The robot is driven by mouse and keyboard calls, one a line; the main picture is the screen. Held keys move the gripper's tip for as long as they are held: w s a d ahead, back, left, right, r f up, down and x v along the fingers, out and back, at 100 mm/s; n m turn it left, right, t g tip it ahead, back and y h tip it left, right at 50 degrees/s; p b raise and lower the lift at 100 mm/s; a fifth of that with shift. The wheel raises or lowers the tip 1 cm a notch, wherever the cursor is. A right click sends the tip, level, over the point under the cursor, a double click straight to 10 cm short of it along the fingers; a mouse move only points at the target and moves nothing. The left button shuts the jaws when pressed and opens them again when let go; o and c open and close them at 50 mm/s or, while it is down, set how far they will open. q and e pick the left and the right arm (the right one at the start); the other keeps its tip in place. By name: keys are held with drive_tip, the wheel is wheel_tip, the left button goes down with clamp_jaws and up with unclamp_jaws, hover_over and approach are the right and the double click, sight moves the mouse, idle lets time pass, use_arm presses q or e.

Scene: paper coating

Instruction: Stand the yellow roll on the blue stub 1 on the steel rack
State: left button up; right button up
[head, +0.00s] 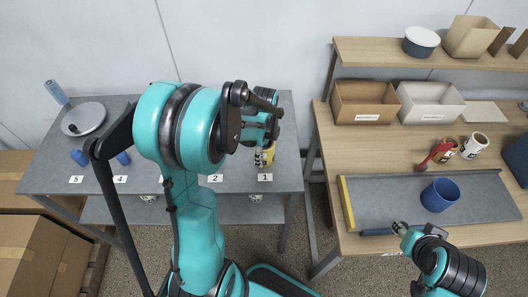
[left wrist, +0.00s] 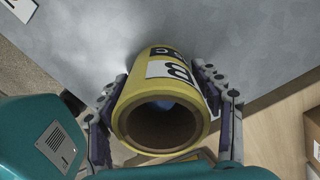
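The yellow roll (head: 266,159) is at the steel rack (head: 240,182), just behind label 1. In the left wrist view the yellow roll (left wrist: 140,97) has black and white markings, and its open end faces the camera. My left gripper (left wrist: 166,82) has one finger on each side of the roll and is shut on it. Blue stub 1 (left wrist: 166,103) shows as a blue patch deep inside the bore. I cannot tell whether the roll rests on the rack surface. My right gripper (head: 402,228) is over the front of the wooden table, its finger state unclear.
Blue stubs (head: 79,157) and a grey dish (head: 84,119) are on the rack's left part. My left arm hides its middle. The wooden table (head: 350,170) to the right holds a blue cup (head: 439,195), a grey tray (head: 390,200), bins and two small rolls.

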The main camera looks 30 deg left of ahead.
use_arm(q)
drive_tip(key=shift+o, duration=0.7)
wheel_tip(320, 180, up, 12)
drive_tip(key=shift+r, duration=0.1)
idle(0.3)
drive_tip(key=s+d+f+n+t+b, duration=0.2)
drive_tip(key=s+d+n+t, duration=0.5)
drive_tip(key=n, duration=0.9)
drive_tip(key=s+d+b, duration=0.1)
drive_tip(key=s+d, duration=0.2)
drive_tip(key=s, duration=0.1)
drive_tip(key=shift+d+n, duration=0.3)
drive_tip(key=shift+d, duration=0.1)
